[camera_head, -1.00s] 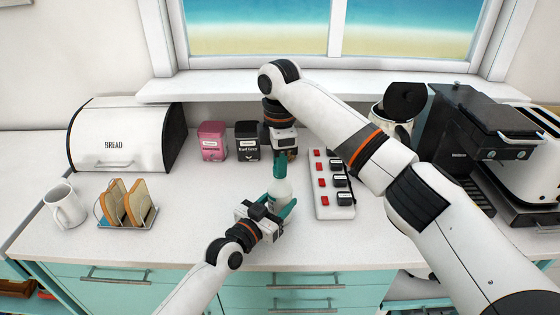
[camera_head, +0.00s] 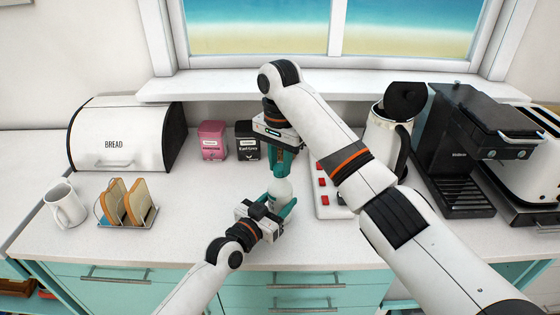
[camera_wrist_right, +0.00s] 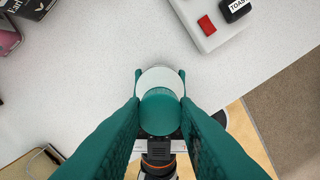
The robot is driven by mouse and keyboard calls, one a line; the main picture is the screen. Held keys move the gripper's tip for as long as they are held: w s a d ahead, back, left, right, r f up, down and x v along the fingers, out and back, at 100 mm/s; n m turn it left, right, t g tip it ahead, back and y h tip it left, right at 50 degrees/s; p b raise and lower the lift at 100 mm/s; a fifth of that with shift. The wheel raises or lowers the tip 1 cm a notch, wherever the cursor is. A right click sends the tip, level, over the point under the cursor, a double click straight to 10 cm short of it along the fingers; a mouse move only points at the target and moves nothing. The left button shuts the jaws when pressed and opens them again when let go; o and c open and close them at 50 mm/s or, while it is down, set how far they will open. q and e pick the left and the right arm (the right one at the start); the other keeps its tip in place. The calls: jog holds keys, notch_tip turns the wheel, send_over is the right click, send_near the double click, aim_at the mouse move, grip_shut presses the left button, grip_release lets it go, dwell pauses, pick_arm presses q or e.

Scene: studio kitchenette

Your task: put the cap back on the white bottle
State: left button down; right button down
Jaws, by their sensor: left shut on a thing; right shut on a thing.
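The white bottle (camera_head: 281,189) stands upright near the counter's front edge. My left gripper (camera_head: 279,203) is shut around it from the front. My right gripper (camera_head: 281,172) points down from above, shut on the teal cap. The cap (camera_wrist_right: 160,112) shows between its two fingers in the right wrist view, over the white top of the bottle (camera_wrist_right: 160,78). The cap is right at the bottle's top. The fingers largely hide it in the head view, and I cannot tell whether it is seated.
A white panel with red switches (camera_head: 322,182) lies just right of the bottle. A pink tin (camera_head: 212,141) and a black tin (camera_head: 247,141) stand behind. A toast rack (camera_head: 128,218), mug (camera_head: 65,205) and bread bin (camera_head: 125,138) are left. A coffee machine (camera_head: 455,150) is right.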

jog(key=m, duration=0.4)
jog(key=c, duration=1.1)
grip_release()
jog(key=shift+o, duration=0.2)
notch_tip(320, 180, up, 12)
pick_arm(q)
jog(key=c, duration=0.5)
grip_release()
